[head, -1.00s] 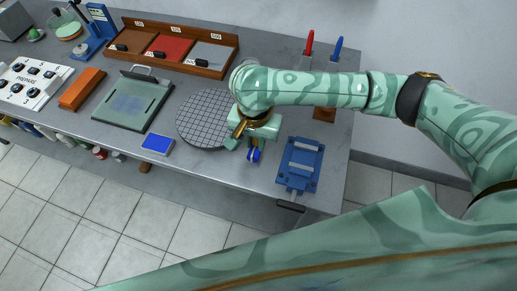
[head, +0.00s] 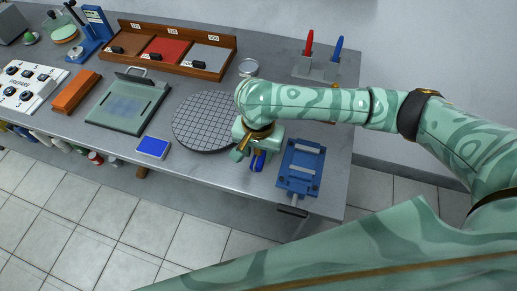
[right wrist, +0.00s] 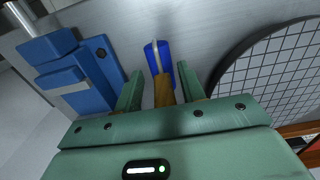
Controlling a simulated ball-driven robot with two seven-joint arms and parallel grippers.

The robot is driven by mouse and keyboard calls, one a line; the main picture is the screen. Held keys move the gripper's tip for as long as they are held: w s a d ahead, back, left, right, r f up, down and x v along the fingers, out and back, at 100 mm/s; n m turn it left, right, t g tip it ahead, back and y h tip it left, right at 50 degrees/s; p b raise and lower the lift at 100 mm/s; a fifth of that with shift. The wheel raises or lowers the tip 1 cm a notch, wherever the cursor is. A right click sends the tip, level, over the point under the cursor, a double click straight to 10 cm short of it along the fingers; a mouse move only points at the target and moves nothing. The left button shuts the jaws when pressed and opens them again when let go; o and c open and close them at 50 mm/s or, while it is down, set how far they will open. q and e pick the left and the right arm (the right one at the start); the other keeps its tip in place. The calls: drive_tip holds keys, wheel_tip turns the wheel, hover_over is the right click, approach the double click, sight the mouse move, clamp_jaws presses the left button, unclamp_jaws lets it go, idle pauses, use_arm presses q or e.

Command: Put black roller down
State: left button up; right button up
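My right gripper (head: 257,152) hangs low over the bench, between the round gridded plate and the blue fixture. It holds a blue roller (head: 258,163) with an ochre handle; the roller also shows beyond the fingers in the right wrist view (right wrist: 152,52). The handle lies between the two fingers (right wrist: 160,85), though their contact with it is hard to make out. The roller I hold looks blue, not black. Whether it touches the bench is unclear. Small black handled pieces (head: 157,55) lie in the compartmented wooden tray (head: 225,72). My left gripper is out of view.
The gridded plate (head: 203,122) is left of my right gripper, the blue fixture (head: 300,168) right. A blue box (head: 153,147), green tray (head: 125,103) and orange block (head: 75,92) lie farther left. A stand with red and blue tools (head: 318,68) is behind. The bench's front edge is close.

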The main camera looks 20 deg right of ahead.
wheel_tip(320, 180, up, 12)
drive_tip(key=p, duration=0.6)
drive_tip(key=shift+r+p, duration=0.15)
drive_tip(key=shift+p, duration=0.15)
